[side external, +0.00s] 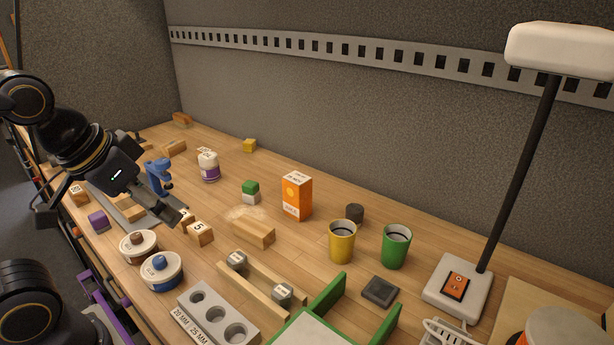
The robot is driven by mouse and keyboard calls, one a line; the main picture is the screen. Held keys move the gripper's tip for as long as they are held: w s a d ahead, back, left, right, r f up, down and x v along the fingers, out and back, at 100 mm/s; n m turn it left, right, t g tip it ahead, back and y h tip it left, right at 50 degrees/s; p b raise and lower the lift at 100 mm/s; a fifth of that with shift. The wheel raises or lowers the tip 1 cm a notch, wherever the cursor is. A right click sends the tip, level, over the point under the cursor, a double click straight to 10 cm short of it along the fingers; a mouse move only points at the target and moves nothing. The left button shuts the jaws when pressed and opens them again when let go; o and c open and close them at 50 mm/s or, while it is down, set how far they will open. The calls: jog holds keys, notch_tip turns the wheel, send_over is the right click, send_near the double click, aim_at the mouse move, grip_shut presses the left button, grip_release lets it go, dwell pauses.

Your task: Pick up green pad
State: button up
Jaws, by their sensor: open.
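A small block with a green top and a white lower part (250,192) stands on the wooden table, left of the orange box. It is the small green piece that best fits the green pad, but I cannot be certain. My gripper (112,214) is at the left of the table, above the grey tray area, open with nothing seen in it. It is well to the left of the green-topped block and apart from it. My gripper partly hides the things beneath it.
An orange box (297,196), a wooden block (253,231) and a white-and-purple jar (208,167) stand around the green-topped block. Yellow (342,243) and green (396,247) cups, a green-edged tray (327,296) and a lamp (458,287) are to the right.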

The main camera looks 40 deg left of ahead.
jog(key=shift+o, duration=0.2)
jog(key=w+r+t, duration=0.1)
jog(key=w+r, duration=0.3)
jog(key=r, duration=0.1)
jog(key=n+g+y, duration=0.1)
jog(key=n+g, duration=0.1)
jog(key=n, duration=0.1)
send_over(249, 184)
jog(key=s, duration=0.2)
notch_tip(249, 184, down, 18)
jog(key=shift+d+f, duration=0.15)
jog(key=shift+f, duration=0.1)
jog(key=shift+d+x, duration=0.15)
jog(key=shift+x, duration=1.45)
jog(key=shift+d+x, duration=0.1)
jog(key=shift+x, duration=1.45)
jog(key=shift+a, duration=0.15)
